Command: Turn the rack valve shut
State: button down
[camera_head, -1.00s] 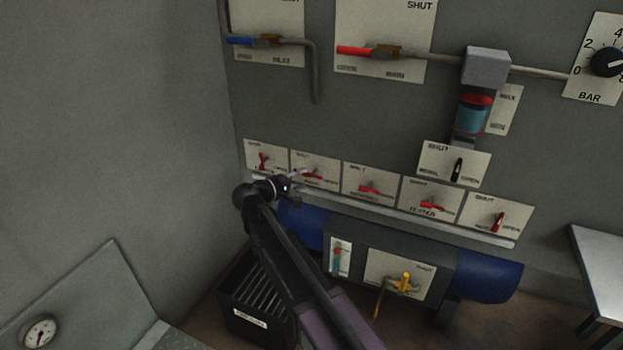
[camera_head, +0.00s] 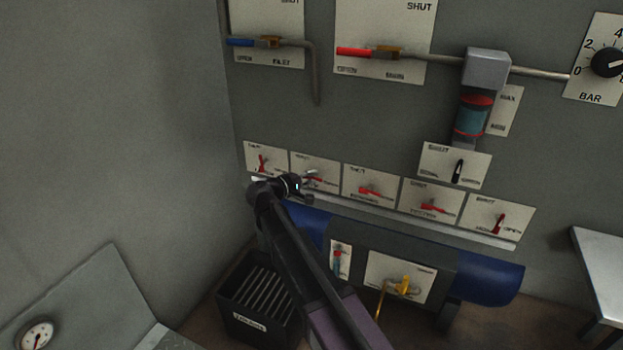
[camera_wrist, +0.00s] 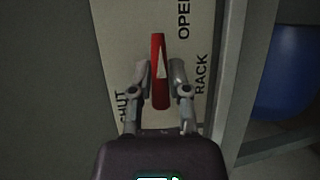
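The rack valve has a red lever (camera_wrist: 158,92) with a pale triangle, on a white plate (camera_wrist: 193,22) marked OPEN, SHUT and RACK in the wrist view. The lever stands nearly upright in that picture and points towards the OPEN end. My gripper (camera_wrist: 160,72) has one finger on each side of the lever, very close to it. I cannot tell whether both fingers touch it. In the head view my gripper (camera_head: 313,178) is at the second plate from the left in the lower row and hides most of its lever.
Similar plates with red levers stand beside it, one to the left (camera_head: 262,162) and one to the right (camera_head: 369,190). A light ledge (camera_head: 440,226) runs below the row. A blue tank (camera_head: 490,279) and a dark crate (camera_head: 240,318) are lower down.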

jog(key=shift+f+b, duration=0.1)
jog(key=shift+b, duration=0.2)
jog(key=n+h+b, duration=0.1)
jog(key=n+b, duration=0.1)
jog(key=n, duration=0.1)
jog(key=shift+f+t, duration=0.15)
jog(key=shift+t, duration=0.15)
jog(key=n+t+h+b, duration=0.1)
jog(key=n+b, duration=0.3)
jog(key=n, duration=0.1)
jog(key=shift+d+t+h, duration=0.1)
jog(key=shift+t+h, duration=0.3)
jog(key=n+t+b, duration=0.2)
jog(key=n, duration=0.3)
jog(key=shift+n+b, duration=0.3)
jog(key=n+t+y, duration=0.1)
jog(key=n, duration=0.1)
jog(key=n+t+y+b, duration=0.1)
jog(key=n+t, duration=0.1)
jog(key=n, duration=0.1)
jog(key=shift+r+n, duration=0.2)
jog(key=shift+n, duration=0.1)
jog(key=c, duration=0.6)
grip_release()
